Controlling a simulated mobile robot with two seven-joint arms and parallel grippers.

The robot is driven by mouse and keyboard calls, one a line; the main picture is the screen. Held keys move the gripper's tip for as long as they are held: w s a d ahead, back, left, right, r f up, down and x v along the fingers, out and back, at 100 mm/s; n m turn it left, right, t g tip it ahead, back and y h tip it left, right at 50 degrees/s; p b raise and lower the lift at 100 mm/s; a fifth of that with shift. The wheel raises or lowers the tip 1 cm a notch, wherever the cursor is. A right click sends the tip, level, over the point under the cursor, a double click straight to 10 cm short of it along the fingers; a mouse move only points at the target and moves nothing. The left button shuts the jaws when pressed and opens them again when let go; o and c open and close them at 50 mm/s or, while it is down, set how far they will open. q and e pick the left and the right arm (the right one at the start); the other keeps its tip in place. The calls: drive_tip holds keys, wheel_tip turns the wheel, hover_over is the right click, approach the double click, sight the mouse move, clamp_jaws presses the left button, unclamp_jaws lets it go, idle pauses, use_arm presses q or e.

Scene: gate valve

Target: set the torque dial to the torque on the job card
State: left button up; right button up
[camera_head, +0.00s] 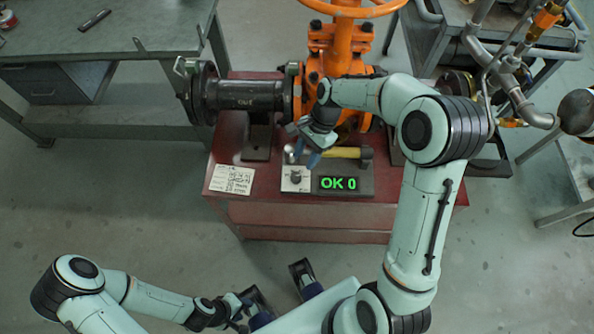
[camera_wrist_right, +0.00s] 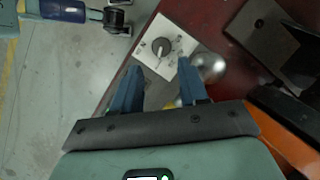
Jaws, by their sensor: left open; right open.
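The torque dial (camera_head: 296,178) is a small dark knob on a white marked plate at the left of a grey panel. It also shows in the right wrist view (camera_wrist_right: 160,47), just beyond the fingertips. A green readout (camera_head: 338,184) beside it reads "OK 0". The job card (camera_head: 233,180) lies left of the panel; its print is too small to read. My right gripper (camera_head: 308,155) is open, with its blue fingers above the panel; in its wrist view (camera_wrist_right: 160,68) the fingers are apart, with nothing between the tips. My left gripper (camera_head: 240,312) is low at the front, away from the bench.
A yellow-handled tool (camera_head: 342,152) lies behind the dial, partly under my right gripper. An orange valve with a black pipe (camera_head: 245,95) stands behind on the red bench (camera_head: 290,215). A grey workbench (camera_head: 95,40) is at left.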

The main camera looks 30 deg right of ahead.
sight(296, 176)
drive_tip(key=x, duration=0.8)
drive_tip(key=shift+w+b, duration=0.15)
drive_tip(key=shift+b, duration=0.25)
drive_tip(key=c, duration=0.7)
